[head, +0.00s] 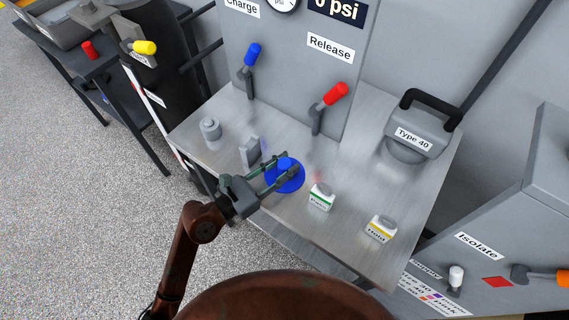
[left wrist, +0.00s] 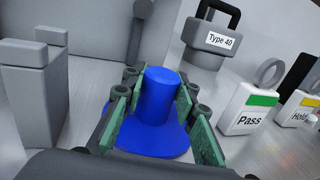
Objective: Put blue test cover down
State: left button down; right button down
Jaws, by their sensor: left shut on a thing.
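The blue test cover (head: 287,186) is a round blue disc with a raised blue knob. It is at the left middle of the grey metal bench (head: 345,220), at or very near the top; I cannot tell whether it touches. My left gripper (head: 285,172) reaches in from the left and is shut on the knob. In the left wrist view the cover (left wrist: 158,100) stands upright between the two green finger pads (left wrist: 155,108), with its flange below them. My right gripper is not in view.
A grey slotted block (head: 251,151) and a grey cylinder (head: 210,129) stand left of the cover. The "Pass" tag block (head: 321,197) is close on its right, with the "Hold" block (head: 381,228) beyond. The "Type 40" piece (head: 415,135) and lever panel (head: 300,60) are behind.

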pick_arm(q)
jog(key=shift+r, duration=0.15)
jog(key=c, duration=1.5)
grip_release()
jog(key=shift+f, duration=0.25)
jog(key=shift+c, duration=0.2)
jog(key=shift+r, duration=0.3)
jog(key=v, duration=1.2)
